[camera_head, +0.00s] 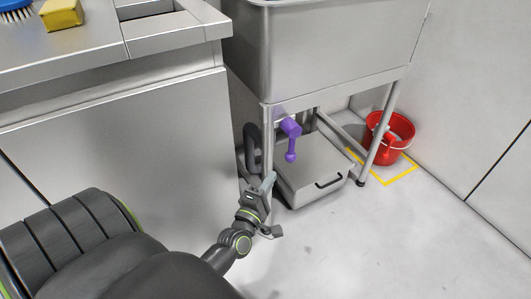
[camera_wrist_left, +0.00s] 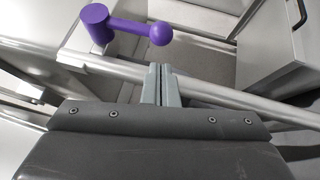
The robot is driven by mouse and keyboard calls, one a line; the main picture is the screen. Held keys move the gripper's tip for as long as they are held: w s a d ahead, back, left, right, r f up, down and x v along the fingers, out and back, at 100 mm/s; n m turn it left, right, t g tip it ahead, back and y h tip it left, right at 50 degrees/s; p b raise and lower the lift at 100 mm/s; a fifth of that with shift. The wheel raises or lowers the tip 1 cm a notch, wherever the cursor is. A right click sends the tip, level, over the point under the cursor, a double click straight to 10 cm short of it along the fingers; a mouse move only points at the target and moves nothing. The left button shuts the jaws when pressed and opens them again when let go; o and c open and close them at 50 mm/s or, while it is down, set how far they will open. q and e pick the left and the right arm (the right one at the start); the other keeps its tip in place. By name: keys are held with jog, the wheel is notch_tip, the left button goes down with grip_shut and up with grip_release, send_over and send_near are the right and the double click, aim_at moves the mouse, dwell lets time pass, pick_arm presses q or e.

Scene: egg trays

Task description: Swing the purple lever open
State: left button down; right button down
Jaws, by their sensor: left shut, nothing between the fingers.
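The purple lever (camera_head: 291,143) sits on a valve under the steel sink basin, its handle hanging down and ending in a round knob. In the left wrist view the purple lever (camera_wrist_left: 130,25) lies at the top, its knob just beyond the fingertips. My left gripper (camera_head: 270,181) is shut and empty, low and to the left of the lever, close to the sink's front leg. Its closed fingers (camera_wrist_left: 161,72) also show in the left wrist view, apart from the knob. My right gripper is not in view.
The sink basin (camera_head: 340,40) stands on metal legs, with a steel box (camera_head: 312,172) with a black handle beneath. A red bucket (camera_head: 390,140) stands on the right in a yellow floor marking. A steel counter (camera_head: 80,50) is at left. The floor at front right is clear.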

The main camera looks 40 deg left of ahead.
pick_arm(q)
jog(key=x, duration=0.5)
jog(key=shift+w, duration=0.2)
